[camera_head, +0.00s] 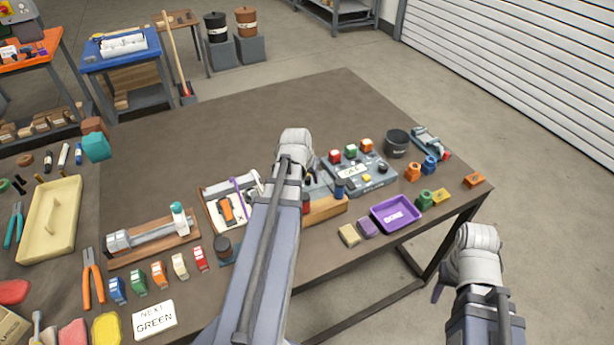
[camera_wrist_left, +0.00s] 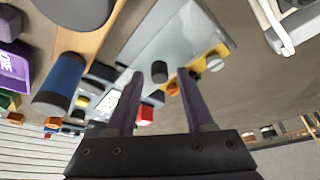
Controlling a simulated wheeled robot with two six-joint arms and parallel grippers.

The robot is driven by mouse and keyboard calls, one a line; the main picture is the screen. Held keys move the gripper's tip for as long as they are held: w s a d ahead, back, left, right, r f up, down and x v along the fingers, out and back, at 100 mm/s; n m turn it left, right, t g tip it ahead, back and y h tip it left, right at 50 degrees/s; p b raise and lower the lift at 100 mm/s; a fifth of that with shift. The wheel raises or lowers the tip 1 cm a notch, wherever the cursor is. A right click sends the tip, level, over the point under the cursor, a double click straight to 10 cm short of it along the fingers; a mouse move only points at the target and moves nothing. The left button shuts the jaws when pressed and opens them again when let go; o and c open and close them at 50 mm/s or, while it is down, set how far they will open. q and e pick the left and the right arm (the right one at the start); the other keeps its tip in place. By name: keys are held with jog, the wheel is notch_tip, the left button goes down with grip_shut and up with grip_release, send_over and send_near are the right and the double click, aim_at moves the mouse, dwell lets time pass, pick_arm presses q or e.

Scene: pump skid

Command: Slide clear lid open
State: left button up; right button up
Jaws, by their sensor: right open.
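The clear lid (camera_wrist_left: 185,38) is a see-through flat panel in the left wrist view, with yellow and pale parts showing at its near right edge. A small dark knob (camera_wrist_left: 158,72) stands at its near end. My left gripper (camera_wrist_left: 160,75) is open, with a purple finger on each side of the knob and gaps to both. In the head view my left forearm and wrist (camera_head: 293,160) cover most of this area. My right gripper (camera_head: 438,293) hangs off the table's right side; only a purple sliver of it shows, apart from everything.
A wooden block (camera_head: 325,210) with a blue-black cylinder (camera_wrist_left: 60,85) is beside the lid. A grey button panel (camera_head: 380,184), dark pot (camera_head: 397,142) and purple tray (camera_head: 373,211) lie to the right. A white-sided box (camera_head: 212,210) is left of my arm. The table's far middle is clear.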

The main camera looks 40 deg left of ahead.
pick_arm(q)
jog(key=shift+r, duration=0.1)
pick_arm(e)
jog(key=shift+r, duration=0.1)
pick_arm(q)
jog(key=p+v, duration=0.7)
jog(key=shift+s+r, duration=0.15)
jog(key=shift+r, duration=0.15)
pick_arm(e)
notch_tip(320, 180, up, 7)
